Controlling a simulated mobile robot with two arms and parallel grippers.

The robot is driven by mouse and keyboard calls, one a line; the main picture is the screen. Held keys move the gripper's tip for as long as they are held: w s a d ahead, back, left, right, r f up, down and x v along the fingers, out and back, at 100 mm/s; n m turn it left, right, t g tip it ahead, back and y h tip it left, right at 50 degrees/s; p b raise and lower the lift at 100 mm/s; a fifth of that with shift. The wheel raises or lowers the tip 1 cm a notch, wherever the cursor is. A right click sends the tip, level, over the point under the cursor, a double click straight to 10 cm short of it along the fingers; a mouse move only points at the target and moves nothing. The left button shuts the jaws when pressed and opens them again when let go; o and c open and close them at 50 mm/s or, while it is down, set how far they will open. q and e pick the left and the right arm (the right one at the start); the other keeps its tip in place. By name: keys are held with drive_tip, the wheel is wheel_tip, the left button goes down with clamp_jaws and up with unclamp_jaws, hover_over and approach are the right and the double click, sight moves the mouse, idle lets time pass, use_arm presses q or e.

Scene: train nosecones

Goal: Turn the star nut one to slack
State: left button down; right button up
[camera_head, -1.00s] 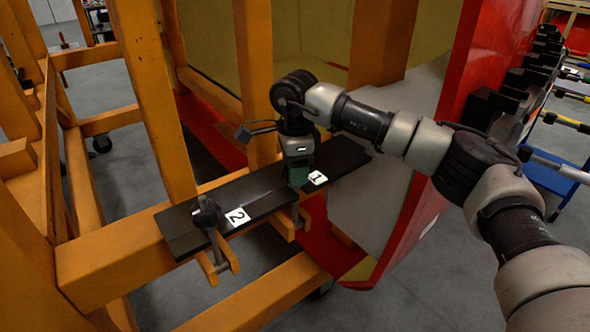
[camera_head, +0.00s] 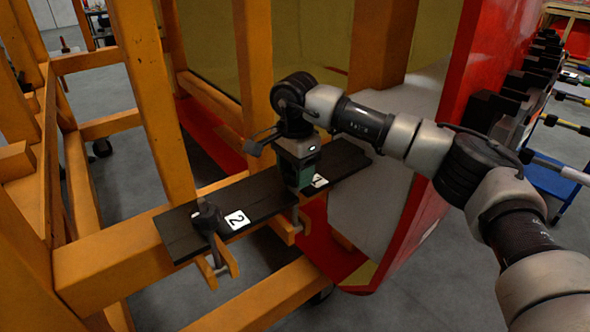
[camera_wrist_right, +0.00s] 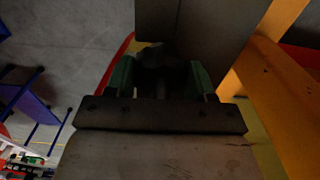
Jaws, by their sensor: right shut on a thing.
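Star nut one is the dark knob (camera_wrist_right: 160,58) between the green fingers of my right gripper (camera_wrist_right: 160,80) in the right wrist view. In the head view my right gripper (camera_head: 298,178) points down beside the label "1" (camera_head: 318,181) and hides the nut. The gripper is shut on the nut. A second star nut (camera_head: 207,214) stands beside the label "2" (camera_head: 237,220) on the same black plate (camera_head: 262,197). My left gripper is not in view.
The black plate lies on an orange beam (camera_head: 115,262) of the frame. An orange post (camera_head: 258,80) rises close behind my right gripper. The red nosecone edge (camera_head: 455,110) is at the right, with a blue cart (camera_head: 552,182) beyond it.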

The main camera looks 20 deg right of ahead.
drive_tip(key=shift+r, duration=0.15)
drive_tip(key=o, duration=0.9)
drive_tip(key=shift+o, duration=0.2)
wheel_tip(320, 180, up, 11)
drive_tip(key=shift+f+b, duration=0.15)
drive_tip(key=shift+b, duration=0.25)
drive_tip(key=shift+f, duration=0.1)
